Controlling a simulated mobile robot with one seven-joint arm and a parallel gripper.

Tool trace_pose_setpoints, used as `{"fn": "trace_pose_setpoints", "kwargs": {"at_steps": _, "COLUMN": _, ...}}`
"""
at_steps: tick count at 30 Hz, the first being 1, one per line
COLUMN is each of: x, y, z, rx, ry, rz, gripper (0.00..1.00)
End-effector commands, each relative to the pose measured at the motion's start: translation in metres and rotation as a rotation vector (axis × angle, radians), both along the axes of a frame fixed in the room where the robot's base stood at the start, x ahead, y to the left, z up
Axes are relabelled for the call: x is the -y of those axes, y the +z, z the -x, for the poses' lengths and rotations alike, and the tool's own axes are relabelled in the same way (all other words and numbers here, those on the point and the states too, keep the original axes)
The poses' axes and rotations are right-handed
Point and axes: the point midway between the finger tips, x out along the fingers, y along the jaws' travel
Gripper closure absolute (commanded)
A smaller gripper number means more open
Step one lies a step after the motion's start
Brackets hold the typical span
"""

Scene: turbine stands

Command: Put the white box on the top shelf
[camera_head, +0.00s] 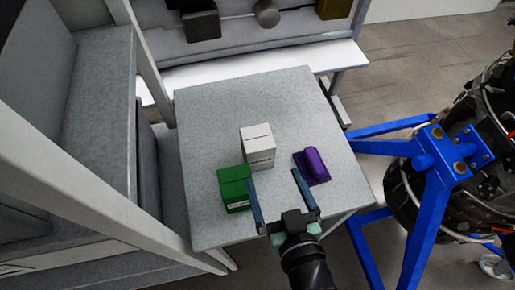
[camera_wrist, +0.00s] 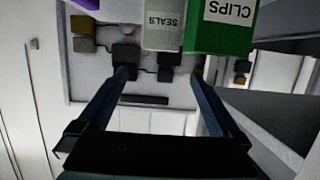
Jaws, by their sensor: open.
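The white box (camera_head: 258,146) stands upright on a small grey table (camera_head: 220,110), between a green box and a purple object. In the wrist view the white box (camera_wrist: 164,22) carries the label SEALS and is cut off by the top edge. My gripper (camera_head: 273,177) is open and empty, on the near side of the white box, its fingers pointing toward it. The fingers also show in the wrist view (camera_wrist: 160,75), apart from the box. A shelf unit (camera_head: 250,48) stands behind the table; I cannot tell which level is its top.
A green box (camera_head: 234,188), labelled CLIPS in the wrist view, sits close left of the white box. The purple object (camera_head: 312,166) lies to the right. A grey cabinet (camera_head: 97,110) is at left, a blue stand (camera_head: 440,165) at right. The table's far part is clear.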

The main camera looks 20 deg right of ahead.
Motion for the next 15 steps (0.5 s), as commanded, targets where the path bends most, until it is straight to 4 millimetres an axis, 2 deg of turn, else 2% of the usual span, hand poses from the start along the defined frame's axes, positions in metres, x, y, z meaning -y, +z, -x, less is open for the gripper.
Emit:
{"fn": "trace_pose_setpoints", "kwargs": {"at_steps": 5, "x": 0.001, "y": -0.005, "z": -0.015, "rx": -0.001, "ry": -0.003, "rz": -0.002, "gripper": 0.0}}
{"fn": "trace_pose_setpoints", "kwargs": {"at_steps": 15, "x": 0.001, "y": -0.021, "z": -0.064, "rx": -0.002, "ry": -0.001, "rz": -0.002, "gripper": 0.0}}
